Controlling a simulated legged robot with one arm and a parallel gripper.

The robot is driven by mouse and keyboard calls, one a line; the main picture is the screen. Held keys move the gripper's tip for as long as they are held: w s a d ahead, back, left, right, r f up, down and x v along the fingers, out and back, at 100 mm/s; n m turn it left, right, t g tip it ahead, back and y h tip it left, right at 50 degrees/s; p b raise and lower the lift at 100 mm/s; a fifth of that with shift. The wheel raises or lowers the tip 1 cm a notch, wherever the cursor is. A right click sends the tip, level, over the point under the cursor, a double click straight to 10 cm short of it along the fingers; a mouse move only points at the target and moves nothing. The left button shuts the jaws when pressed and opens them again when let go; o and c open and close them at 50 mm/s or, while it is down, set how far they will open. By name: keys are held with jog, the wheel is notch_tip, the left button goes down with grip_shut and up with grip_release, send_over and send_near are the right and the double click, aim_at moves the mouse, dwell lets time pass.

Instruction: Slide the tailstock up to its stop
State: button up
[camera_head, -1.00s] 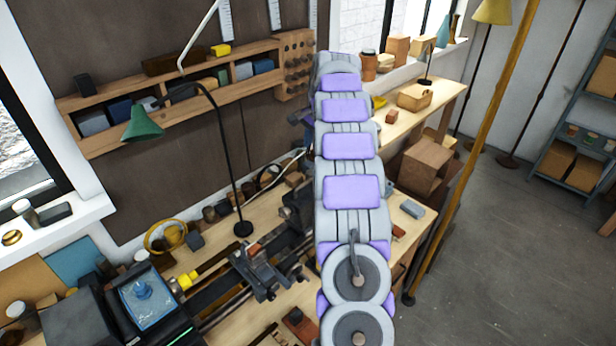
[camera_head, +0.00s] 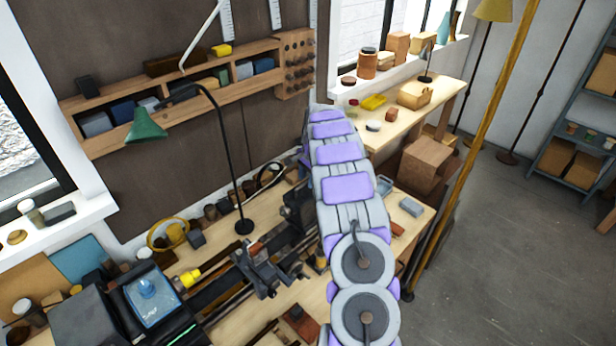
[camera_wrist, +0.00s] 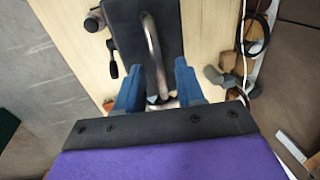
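In the wrist view a dark block (camera_wrist: 138,32) with a curved metal bar (camera_wrist: 153,45) along its top lies just beyond my fingertips; it looks like the tailstock. A small black-knobbed lever (camera_wrist: 113,70) sticks out at its left. My gripper (camera_wrist: 157,88) has its two blue fingers apart, with the bar's lower end between them; I cannot tell whether they touch it. In the head view a dark block (camera_head: 297,208) on the lathe, probably the tailstock, stands partly behind my arm. My gripper is hidden there. The stop cannot be made out.
The lathe carriage (camera_head: 260,268) sits on the rails at the left of my arm. A green lamp (camera_head: 146,127) stands behind it. A yellow-tipped part (camera_head: 188,277) lies further left. A dark cable (camera_wrist: 256,35) and small grey parts (camera_wrist: 222,76) lie right of the block.

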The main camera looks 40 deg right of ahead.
jog(key=shift+d, duration=0.1)
grip_shut()
dwell(0.3)
dwell(0.4)
